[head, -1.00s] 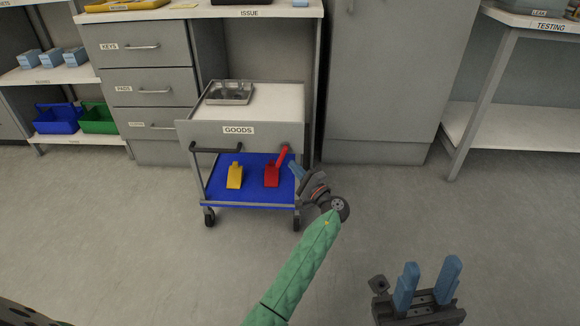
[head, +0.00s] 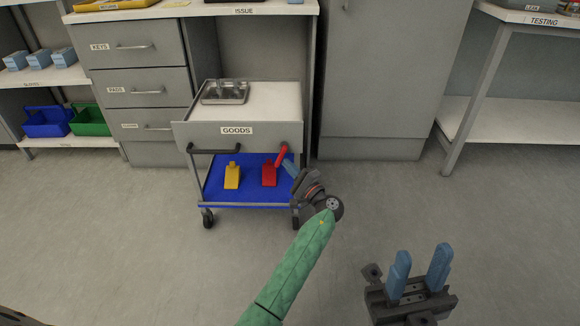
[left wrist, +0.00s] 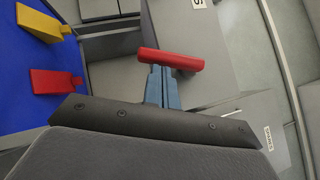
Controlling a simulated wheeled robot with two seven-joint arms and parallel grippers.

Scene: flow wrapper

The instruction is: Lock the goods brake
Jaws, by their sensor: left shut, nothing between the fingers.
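The GOODS cart (head: 236,130) stands in front of the cabinet. A red lever (head: 281,155) sits at the right end of its front, tilted with its upper end to the right. The lever shows as a red bar in the left wrist view (left wrist: 170,59). My left gripper (head: 288,166) is shut and empty, its blue fingertips right beside the lever. In the left wrist view the closed fingers (left wrist: 161,86) reach up to the bar; I cannot tell if they touch. My right gripper (head: 421,262) is open and empty, low at the right, away from the cart.
A yellow wedge (head: 232,175) and a red wedge (head: 269,174) lie on the cart's blue lower shelf (head: 243,198). A metal tray (head: 225,92) sits on top. Drawers (head: 140,88) stand behind left, a testing bench (head: 530,18) at right. The floor between is clear.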

